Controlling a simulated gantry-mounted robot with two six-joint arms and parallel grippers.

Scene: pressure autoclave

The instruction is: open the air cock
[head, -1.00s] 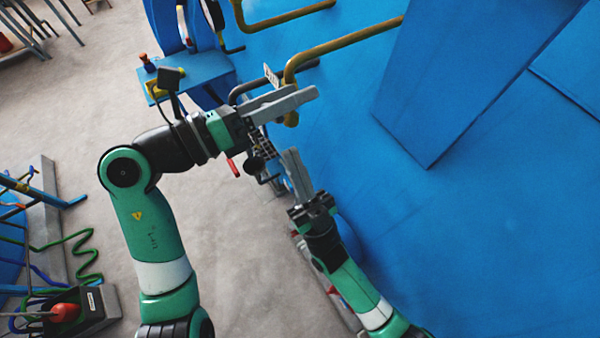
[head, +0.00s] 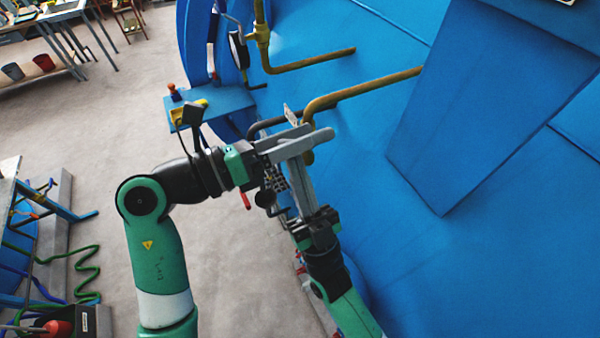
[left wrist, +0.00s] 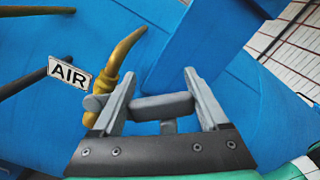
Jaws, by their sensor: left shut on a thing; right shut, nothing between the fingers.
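The white AIR tag (left wrist: 69,73) hangs beside a yellow pipe (left wrist: 118,68) in the left wrist view. The tag also shows edge-on in the head view (head: 292,115), by the pipe's bent end (head: 309,150). My left gripper (head: 325,138) reaches across just below that bend. In the left wrist view its fingers (left wrist: 158,92) stand either side of a grey bar (left wrist: 165,106), which looks like the air cock's handle; the cock's body is mostly hidden. My right gripper (head: 295,158) is shut and empty, its fingers pointing up close under the left fingers; contact between them is unclear.
A large blue vessel wall and a blue box-like panel (head: 490,90) fill the right side. A second yellow pipe (head: 310,62) runs above. A dark pipe (head: 265,125) lies just behind the left gripper. A small blue shelf (head: 213,105) stands left.

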